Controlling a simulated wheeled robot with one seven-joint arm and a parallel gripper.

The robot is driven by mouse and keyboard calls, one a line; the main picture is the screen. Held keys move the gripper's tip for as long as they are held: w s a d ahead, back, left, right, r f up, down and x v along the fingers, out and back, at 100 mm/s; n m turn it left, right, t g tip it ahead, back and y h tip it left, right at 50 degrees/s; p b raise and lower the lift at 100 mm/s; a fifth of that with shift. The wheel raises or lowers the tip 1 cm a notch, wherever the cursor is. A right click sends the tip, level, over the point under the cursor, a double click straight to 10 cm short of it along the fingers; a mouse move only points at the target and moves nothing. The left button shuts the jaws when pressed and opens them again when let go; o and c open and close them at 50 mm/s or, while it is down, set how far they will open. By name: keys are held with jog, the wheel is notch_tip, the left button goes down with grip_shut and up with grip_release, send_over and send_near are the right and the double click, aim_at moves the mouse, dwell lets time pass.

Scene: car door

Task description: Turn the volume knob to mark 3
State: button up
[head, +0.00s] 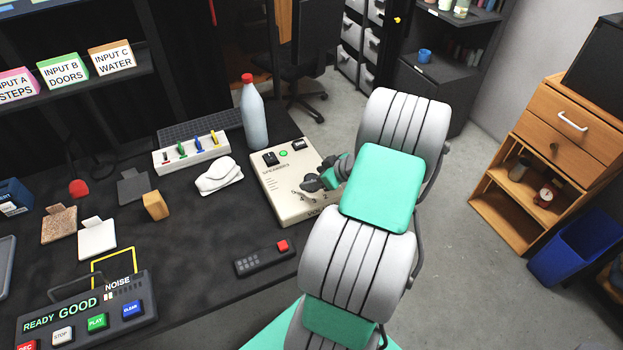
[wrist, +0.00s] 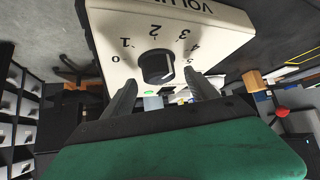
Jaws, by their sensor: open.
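The volume knob (wrist: 156,66) is a round black knob on a cream panel (wrist: 100,22). Printed marks 0 to 5 curve around it, with the word VOLUME partly cut off at the top edge. I cannot make out a pointer on the knob. My gripper (wrist: 160,77) is open, its dark fingers spread on either side of the knob's near side; I cannot tell whether they touch it. In the head view the cream box (head: 272,185) stands on the dark desk, and my gripper (head: 318,184) is over its lower right part, hiding the knob.
A white bottle (head: 253,115) with a red cap stands behind the box. A button console (head: 85,310) is at the lower left.

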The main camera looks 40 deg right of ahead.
jog(key=v, duration=0.5)
jog(key=shift+s+r, duration=0.2)
